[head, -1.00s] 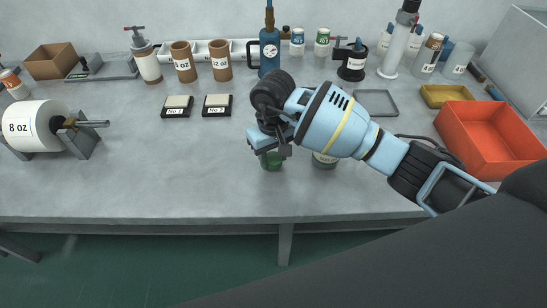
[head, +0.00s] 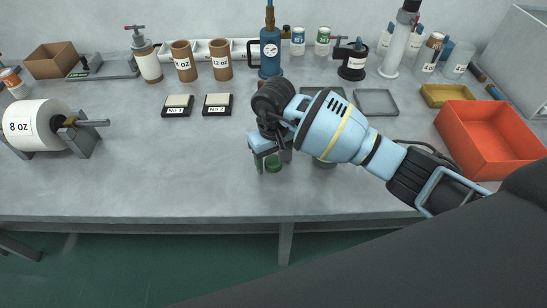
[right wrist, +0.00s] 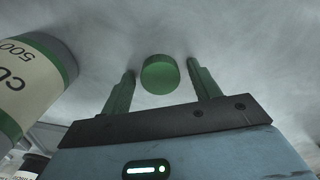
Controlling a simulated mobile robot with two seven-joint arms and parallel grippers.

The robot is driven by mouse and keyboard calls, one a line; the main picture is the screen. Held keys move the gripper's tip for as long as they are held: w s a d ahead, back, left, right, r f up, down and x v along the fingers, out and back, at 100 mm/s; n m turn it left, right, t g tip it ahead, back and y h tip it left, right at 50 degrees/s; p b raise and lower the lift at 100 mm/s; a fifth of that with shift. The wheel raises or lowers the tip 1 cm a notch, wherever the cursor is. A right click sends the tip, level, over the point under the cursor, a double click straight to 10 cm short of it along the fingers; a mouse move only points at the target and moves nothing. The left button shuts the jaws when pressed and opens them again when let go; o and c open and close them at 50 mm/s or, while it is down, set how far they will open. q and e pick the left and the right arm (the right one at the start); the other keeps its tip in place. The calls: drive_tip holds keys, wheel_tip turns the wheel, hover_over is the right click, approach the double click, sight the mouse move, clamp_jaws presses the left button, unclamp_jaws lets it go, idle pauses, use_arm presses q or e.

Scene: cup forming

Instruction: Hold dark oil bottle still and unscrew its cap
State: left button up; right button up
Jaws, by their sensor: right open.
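A round green cap (head: 274,165) lies on the grey bench near the front edge. In the right wrist view the green cap (right wrist: 160,76) is between my right fingers, with a gap on each side. My right gripper (head: 271,160) is open and points down over it. Beside it, to the right in the head view, is a dark green bottle (head: 325,163), mostly hidden behind my right arm. The bottle (right wrist: 40,75) shows at the left of the right wrist view, with a cream label reading "CU" and "500". Its top is hidden. My left gripper is not in view.
An orange bin (head: 490,140) stands at the right. Grey trays (head: 376,102) lie behind my right arm. The left front of the bench is clear.

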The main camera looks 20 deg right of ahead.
sight(274, 161)
drive_tip(key=shift+r, duration=0.45)
wheel_tip(274, 161, up, 12)
drive_tip(key=shift+f, duration=0.25)
